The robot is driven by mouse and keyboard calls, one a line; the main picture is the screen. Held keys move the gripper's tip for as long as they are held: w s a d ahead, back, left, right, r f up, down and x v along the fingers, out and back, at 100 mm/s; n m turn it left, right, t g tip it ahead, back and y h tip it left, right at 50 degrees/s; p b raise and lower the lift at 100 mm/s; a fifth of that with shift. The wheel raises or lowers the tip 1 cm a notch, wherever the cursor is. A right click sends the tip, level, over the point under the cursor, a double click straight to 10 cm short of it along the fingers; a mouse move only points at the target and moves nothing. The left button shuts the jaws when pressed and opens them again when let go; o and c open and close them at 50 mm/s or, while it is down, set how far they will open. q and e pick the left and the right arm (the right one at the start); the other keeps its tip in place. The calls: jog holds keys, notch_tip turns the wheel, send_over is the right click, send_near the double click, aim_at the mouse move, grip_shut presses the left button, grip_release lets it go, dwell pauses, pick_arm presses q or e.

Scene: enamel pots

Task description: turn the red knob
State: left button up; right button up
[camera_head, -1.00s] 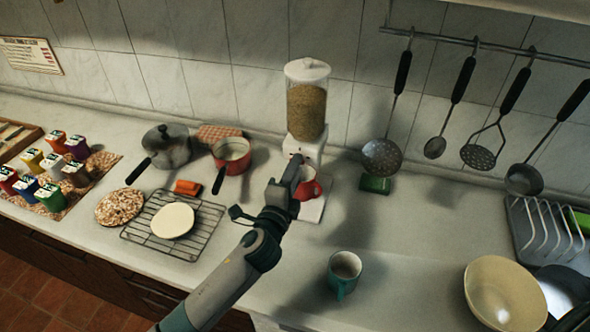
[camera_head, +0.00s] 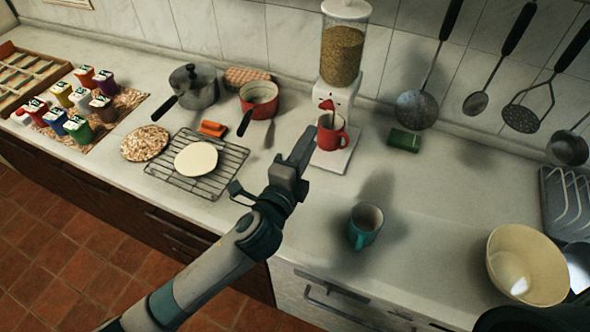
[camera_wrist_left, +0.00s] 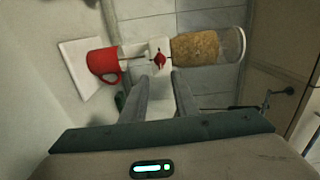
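The red knob (camera_head: 327,105) is on the front of a white dispenser (camera_head: 336,91) with a clear container of grain. A red mug (camera_head: 331,132) stands below it on the dispenser's base. My left gripper (camera_head: 304,137) is in front and to the left of the mug, apart from the knob. In the left wrist view, the knob (camera_wrist_left: 160,58) lies just beyond the gap between my left fingertips (camera_wrist_left: 162,75). The fingers are spread with nothing between them. The mug (camera_wrist_left: 104,64) is to the left there. My right gripper does not show.
A teal mug (camera_head: 366,225) stands on the counter to the right of my left arm. A wire rack (camera_head: 229,165) with a pale disc is on the left. A red saucepan (camera_head: 260,98) and a green sponge (camera_head: 404,140) flank the dispenser. A cream bowl (camera_head: 526,262) is at right.

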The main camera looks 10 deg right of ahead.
pick_arm(q)
jog(key=b+v, duration=0.1)
jog(key=v, duration=0.6)
jog(key=shift+b, duration=0.3)
jog(key=shift+s, duration=0.1)
